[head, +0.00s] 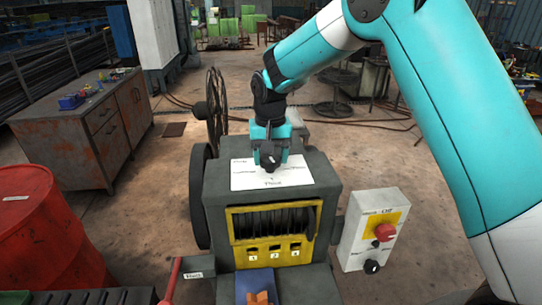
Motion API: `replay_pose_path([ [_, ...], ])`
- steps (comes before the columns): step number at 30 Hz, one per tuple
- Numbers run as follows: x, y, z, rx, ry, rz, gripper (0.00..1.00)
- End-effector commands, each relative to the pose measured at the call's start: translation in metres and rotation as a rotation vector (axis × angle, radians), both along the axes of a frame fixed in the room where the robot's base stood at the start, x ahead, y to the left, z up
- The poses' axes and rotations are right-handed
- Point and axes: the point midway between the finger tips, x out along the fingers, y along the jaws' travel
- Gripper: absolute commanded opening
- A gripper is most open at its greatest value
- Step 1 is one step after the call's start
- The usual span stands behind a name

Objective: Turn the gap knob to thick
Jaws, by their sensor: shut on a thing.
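The gap knob (269,163) is a small black knob on a white label plate (245,181) on top of the dark grey machine (220,215). The word "Thick" is printed on the plate's near edge, below the knob. Smaller words at the plate's left are too small to read for sure. My gripper (270,150) reaches down from above and is shut on the knob. Its fingers hide part of the knob, and I cannot tell which mark the knob points to.
A grey control box (355,257) with a red button (385,231) stands right of the machine. A yellow-framed opening (233,222) is on its front. A spoked wheel (217,105) stands behind left. A red drum (35,235) and grey cabinet (85,140) are at left.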

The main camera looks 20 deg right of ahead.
Motion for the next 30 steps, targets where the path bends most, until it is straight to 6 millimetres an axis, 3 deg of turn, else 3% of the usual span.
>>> replay_pose_path([
  [12, 0.0005, 0.0001, 0.0011, -0.001, -0.002, -0.197, 0.36],
  [29, 0.0008, 0.0000, 0.0013, 0.000, -0.003, -0.227, 0.36],
  [30, 0.0008, 0.0000, 0.0013, 0.000, -0.003, -0.227, 0.65],
])
